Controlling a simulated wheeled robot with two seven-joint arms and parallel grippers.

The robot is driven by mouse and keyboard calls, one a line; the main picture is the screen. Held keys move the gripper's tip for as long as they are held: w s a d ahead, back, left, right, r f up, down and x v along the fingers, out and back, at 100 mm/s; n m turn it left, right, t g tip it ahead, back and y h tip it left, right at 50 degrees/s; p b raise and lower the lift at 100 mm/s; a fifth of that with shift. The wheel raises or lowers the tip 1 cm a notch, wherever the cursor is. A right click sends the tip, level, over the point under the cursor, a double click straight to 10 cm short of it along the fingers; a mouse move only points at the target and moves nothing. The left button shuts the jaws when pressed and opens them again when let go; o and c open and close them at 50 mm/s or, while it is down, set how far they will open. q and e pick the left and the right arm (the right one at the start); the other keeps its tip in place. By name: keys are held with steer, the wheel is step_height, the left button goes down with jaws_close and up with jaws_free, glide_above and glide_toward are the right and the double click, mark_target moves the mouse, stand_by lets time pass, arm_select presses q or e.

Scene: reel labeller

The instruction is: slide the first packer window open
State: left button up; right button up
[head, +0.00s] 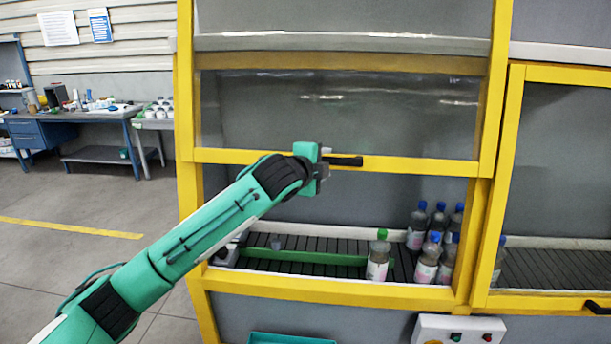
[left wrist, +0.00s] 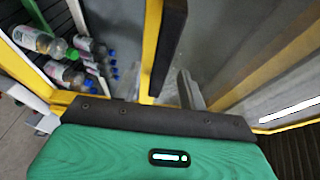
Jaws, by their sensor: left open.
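The first packer window (head: 410,165) is a clear pane in a yellow frame. Its lower rail is raised well above the sill, leaving an open gap with bottles and a conveyor behind it. A black handle (head: 347,161) sits on that rail. My left gripper (head: 326,161) is open at the left part of the handle; its fingers are largely hidden by its body in the head view. In the left wrist view, the dark handle bar (left wrist: 171,40) and yellow rail (left wrist: 149,50) are just beyond the gripper. Contact cannot be told. My right gripper is out of view.
Inside stand a green-capped bottle (head: 377,262) and several blue-capped bottles (head: 426,268) on a dark slatted conveyor (head: 320,245) with a green guide. A second yellow-framed window (head: 560,74) is at right. A button box (head: 458,329) sits below. Open floor lies left.

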arm_select(q)
steer(key=b+v, duration=0.3)
steer(key=v, duration=0.7)
steer(key=shift+b, duration=0.4)
steer(key=shift+f, duration=0.1)
